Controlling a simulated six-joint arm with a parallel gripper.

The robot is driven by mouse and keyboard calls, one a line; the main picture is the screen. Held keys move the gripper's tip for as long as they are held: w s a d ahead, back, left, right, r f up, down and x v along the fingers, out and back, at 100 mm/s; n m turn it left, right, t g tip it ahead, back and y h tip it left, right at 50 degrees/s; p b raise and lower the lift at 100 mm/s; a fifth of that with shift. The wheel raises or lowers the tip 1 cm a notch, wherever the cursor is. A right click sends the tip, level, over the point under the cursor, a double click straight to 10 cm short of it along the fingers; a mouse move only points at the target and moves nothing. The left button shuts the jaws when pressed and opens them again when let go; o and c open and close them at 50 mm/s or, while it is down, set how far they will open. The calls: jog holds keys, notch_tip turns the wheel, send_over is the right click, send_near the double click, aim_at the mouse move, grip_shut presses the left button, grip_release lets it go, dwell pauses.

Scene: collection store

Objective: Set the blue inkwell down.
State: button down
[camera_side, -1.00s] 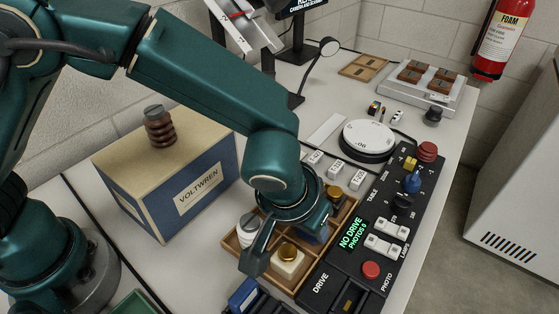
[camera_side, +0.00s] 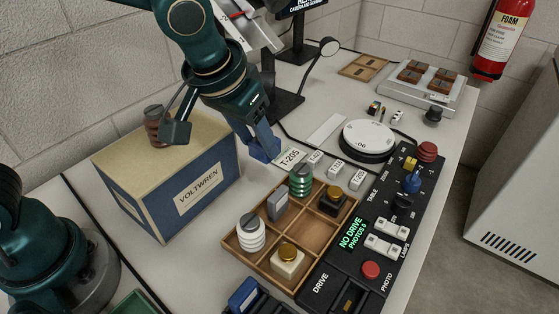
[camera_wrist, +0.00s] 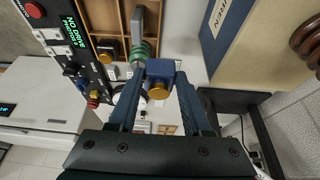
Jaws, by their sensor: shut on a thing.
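The blue inkwell (camera_side: 264,150) is between the fingers of my gripper (camera_side: 258,138), beside the blue and cream VOLTWREN box. In the wrist view its blue body (camera_wrist: 161,66) and gold cap (camera_wrist: 157,90) show between the fingertips (camera_wrist: 160,78). My gripper is shut on it. A T-205 label card (camera_side: 290,157) lies just right of the inkwell in the side view. I cannot tell whether the inkwell touches the table. The wooden tray (camera_side: 268,273) stands nearer the camera, with bare compartments in it.
The tray holds a white ribbed piece (camera_side: 250,233), a grey block (camera_side: 277,206), a green ribbed piece (camera_side: 300,181), a black inkwell (camera_side: 333,200) and a cream inkwell (camera_side: 288,262). The VOLTWREN box (camera_side: 190,190) stands left. The control panel (camera_side: 345,262) and round turntable (camera_side: 369,140) are right.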

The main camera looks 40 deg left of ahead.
jog(key=shift+s+a+r+m, duration=0.1)
jog(key=shift+a+r+m, duration=0.1)
jog(key=shift+m, duration=0.3)
jog(key=s+d+r+m+g+h, duration=0.3)
jog(key=d+m+h, duration=0.1)
jog(key=d+m, duration=0.75)
jog(key=shift+m, duration=0.55)
jog(key=s+d+f, duration=0.1)
jog(key=d+f, duration=0.1)
jog(key=d, duration=0.1)
jog(key=s+d+f, duration=0.2)
jog(key=f, duration=0.1)
jog(key=s+d+f, duration=0.1)
jog(key=d+f, duration=0.1)
jog(key=d, duration=0.1)
jog(key=shift+s+d+f, duration=0.2)
jog(key=shift+s+d, duration=0.1)
jog(key=shift+d, duration=0.05)
jog(key=shift+f, duration=2)
jog(key=shift+f, duration=0.3)
jog(key=shift+c, duration=1.7)
grip_release()
